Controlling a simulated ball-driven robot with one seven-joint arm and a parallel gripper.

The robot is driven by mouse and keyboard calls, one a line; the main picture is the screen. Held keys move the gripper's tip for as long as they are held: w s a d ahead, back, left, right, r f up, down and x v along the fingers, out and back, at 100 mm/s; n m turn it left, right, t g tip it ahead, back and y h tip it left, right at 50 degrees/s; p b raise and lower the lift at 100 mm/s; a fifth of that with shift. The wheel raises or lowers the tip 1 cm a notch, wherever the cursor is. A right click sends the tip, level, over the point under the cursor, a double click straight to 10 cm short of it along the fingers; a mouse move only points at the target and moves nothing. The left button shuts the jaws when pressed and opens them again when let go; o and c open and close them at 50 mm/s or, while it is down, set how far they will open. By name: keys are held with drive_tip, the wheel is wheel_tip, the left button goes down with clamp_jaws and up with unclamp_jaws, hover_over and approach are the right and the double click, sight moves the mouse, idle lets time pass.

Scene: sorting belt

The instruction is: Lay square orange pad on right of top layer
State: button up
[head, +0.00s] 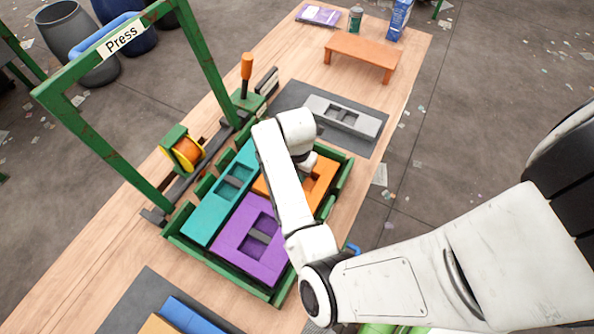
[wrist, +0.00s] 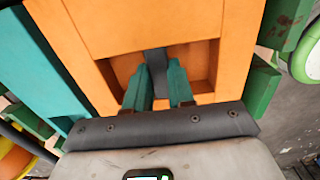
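The square orange pad (head: 324,178) is at the right far part of the green tray (head: 225,272), level or nearly level; I cannot tell whether it rests fully. In the wrist view the orange pad (wrist: 125,22) fills the middle, with a square recess crossed by a dark grey bar (wrist: 155,68). The fingers of my gripper (wrist: 160,88) are in the recess, one on each side of the bar, and look closed on it. In the head view my wrist hides the fingers. A purple pad (head: 232,237) lies nearer and a long teal pad (head: 205,218) on the left.
A green press frame (head: 95,120) stands left of the tray. A grey mat with a light grey slotted piece (head: 350,116) lies behind. An orange stand (head: 362,50) is farther back. Green posts (wrist: 285,22) edge the tray close to the orange pad.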

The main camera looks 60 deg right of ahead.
drive_tip(key=o, duration=0.5)
drive_tip(key=shift+r, duration=0.15)
wheel_tip(320, 180, up, 11)
drive_tip(key=shift+f, duration=0.2)
idle(0.7)
